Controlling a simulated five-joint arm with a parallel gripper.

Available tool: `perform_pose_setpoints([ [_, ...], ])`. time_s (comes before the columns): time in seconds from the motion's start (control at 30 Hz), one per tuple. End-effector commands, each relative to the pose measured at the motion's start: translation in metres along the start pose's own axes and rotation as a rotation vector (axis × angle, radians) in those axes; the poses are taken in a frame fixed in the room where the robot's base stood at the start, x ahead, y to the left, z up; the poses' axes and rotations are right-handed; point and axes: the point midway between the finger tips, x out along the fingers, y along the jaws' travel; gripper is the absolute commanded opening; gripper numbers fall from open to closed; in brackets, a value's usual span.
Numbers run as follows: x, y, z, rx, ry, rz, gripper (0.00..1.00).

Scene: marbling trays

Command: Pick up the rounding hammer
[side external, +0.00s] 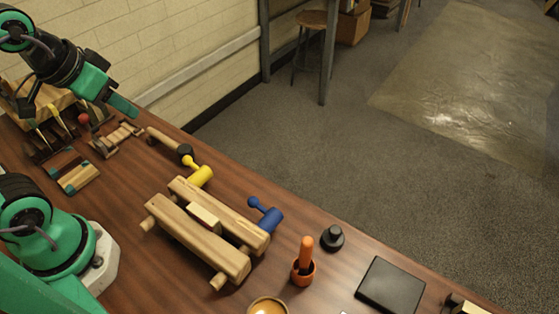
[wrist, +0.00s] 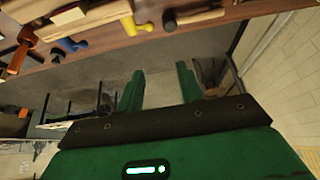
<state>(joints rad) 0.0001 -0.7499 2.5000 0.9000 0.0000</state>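The likely rounding hammer has a light wooden handle (side external: 161,138) and a dark head (side external: 184,150). It lies on the wooden bench near its far edge, beside a yellow mallet-shaped tool (side external: 200,176). In the wrist view its dark head (wrist: 170,19) and handle (wrist: 207,15) show at the top, near the bench edge. My gripper (side external: 132,108) is raised above the back left of the bench, up and left of the hammer and apart from it. In the wrist view my gripper's two green fingers (wrist: 159,70) are spread with nothing between them.
A wooden clamp-like frame (side external: 180,228) lies mid-bench, with a blue mallet-shaped tool (side external: 268,216) beside it. A wooden rack (side external: 52,98) and small wooden pieces (side external: 117,137) crowd the left.

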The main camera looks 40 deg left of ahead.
Motion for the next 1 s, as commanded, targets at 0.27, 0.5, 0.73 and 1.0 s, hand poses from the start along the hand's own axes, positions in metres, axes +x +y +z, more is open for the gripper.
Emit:
perform_pose_setpoints([
  [0.27, 0.0, 0.0, 0.0, 0.0, 0.0, 0.0, 0.45],
  [0.5, 0.0, 0.0, 0.0, -0.005, -0.001, 0.0, 0.45],
  [0.73, 0.01, -0.004, -0.006, -0.101, -0.021, -0.009, 0.45],
  [1.0, 0.044, -0.018, -0.019, -0.417, -0.079, -0.044, 0.45],
])
